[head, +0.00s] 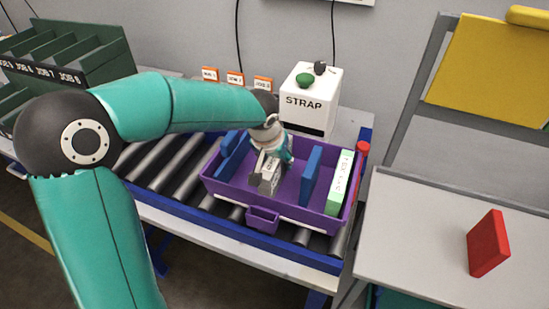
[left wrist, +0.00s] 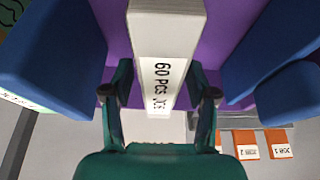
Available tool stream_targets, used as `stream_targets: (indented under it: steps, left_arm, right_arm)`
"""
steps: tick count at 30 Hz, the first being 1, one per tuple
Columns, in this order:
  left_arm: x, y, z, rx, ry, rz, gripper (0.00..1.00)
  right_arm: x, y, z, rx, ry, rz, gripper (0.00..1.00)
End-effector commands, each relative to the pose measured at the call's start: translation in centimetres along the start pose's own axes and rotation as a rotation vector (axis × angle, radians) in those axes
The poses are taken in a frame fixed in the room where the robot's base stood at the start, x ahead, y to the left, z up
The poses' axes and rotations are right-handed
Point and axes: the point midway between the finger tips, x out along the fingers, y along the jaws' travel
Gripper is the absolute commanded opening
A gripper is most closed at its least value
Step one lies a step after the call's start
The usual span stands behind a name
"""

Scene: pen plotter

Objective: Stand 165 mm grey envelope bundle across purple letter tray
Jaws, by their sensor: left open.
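The purple letter tray (head: 283,207) sits on the roller conveyor. The grey envelope bundle (head: 266,181) stands upright in the middle of the tray, with clear purple space on either side. In the left wrist view the bundle (left wrist: 167,25) carries a "60 PCS" label and lies between the two fingers. My left gripper (head: 271,152) is at the top of the bundle from above. Its fingers (left wrist: 164,93) are open, one on each side, with a visible gap to the bundle. The bundle's lower part is partly hidden. My right gripper is not in view.
Blue blocks (head: 311,176) stand in the tray on both sides of the bundle; a pale green bundle (head: 339,182) stands at its right end. The STRAP machine (head: 308,104) is behind. A red block (head: 488,243) stands on the right table. Green job bins (head: 85,60) are at left.

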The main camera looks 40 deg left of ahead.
Motion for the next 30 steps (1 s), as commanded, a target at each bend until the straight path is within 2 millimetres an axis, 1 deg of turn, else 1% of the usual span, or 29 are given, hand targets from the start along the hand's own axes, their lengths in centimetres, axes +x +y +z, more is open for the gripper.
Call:
stream_targets:
  steps: [5, 8, 11, 18, 21, 25, 30]
  left_arm:
    - [-0.3, 0.0, -0.1, 0.000, 0.001, 0.000, 0.58]
    - [-1.2, 0.1, -0.2, 0.000, 0.003, 0.000, 0.58]
    - [-2.8, 0.1, -0.2, 0.000, 0.005, 0.001, 0.58]
    - [-7.8, 0.1, -0.2, 0.001, 0.006, 0.002, 0.58]
    - [-9.6, 0.1, -0.2, 0.001, 0.005, 0.002, 0.58]
    - [-11.2, 0.1, -0.1, 0.001, 0.003, 0.001, 0.58]
    - [-12.1, 0.1, -0.1, 0.001, 0.001, 0.001, 0.58]
  right_arm:
    - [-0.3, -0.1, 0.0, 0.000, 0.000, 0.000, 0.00]
    - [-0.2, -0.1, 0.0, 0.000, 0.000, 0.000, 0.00]
    - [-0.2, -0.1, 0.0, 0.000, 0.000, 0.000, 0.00]
    - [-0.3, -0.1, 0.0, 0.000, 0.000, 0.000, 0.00]
    - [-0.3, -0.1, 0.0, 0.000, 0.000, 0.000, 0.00]
    - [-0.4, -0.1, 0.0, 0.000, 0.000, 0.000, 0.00]
    - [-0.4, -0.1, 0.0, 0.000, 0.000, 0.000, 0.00]
